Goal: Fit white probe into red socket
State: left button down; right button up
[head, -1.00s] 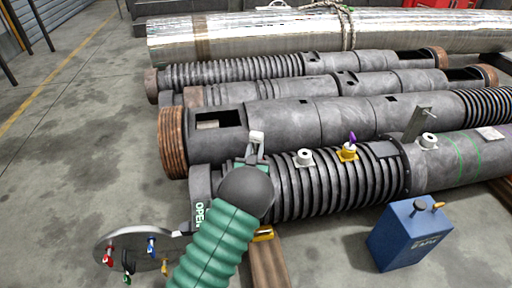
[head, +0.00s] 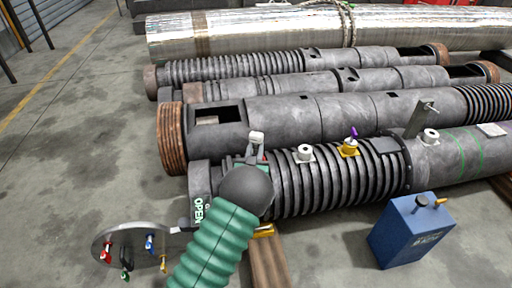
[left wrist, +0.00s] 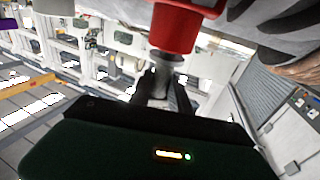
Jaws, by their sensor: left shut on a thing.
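My left gripper (head: 254,150) is at the near ribbed pipe, its fingers shut on the white probe (head: 256,137). In the left wrist view, the fingers (left wrist: 162,92) hold the grey-looking probe (left wrist: 164,64) between them. The red socket (left wrist: 178,28) is at the top of that view, with the probe lined up at its mouth. They touch or overlap there; I cannot tell whether the probe's tip is inside. In the head view only a sliver of the red socket (head: 265,157) shows beside the gripper. My right gripper is out of view.
On the same pipe (head: 340,182), a white socket (head: 305,153) and a yellow socket (head: 349,147) with a purple probe (head: 353,134) stand to the right. A blue box (head: 412,230) is at the right front. A round plate (head: 128,240) with coloured parts is at lower left.

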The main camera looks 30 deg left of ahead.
pick_arm(q)
jog(key=shift+f+b, duration=0.35)
jog(key=shift+f, duration=0.2)
jog(key=c, duration=1.1)
grip_release()
jog(key=shift+c, duration=0.2)
jog(key=shift+s+d+p, duration=0.15)
jog(key=shift+s+p, duration=0.15)
jog(key=p+v, duration=0.6)
jog(key=v, duration=1)
jog(key=shift+s, duration=0.1)
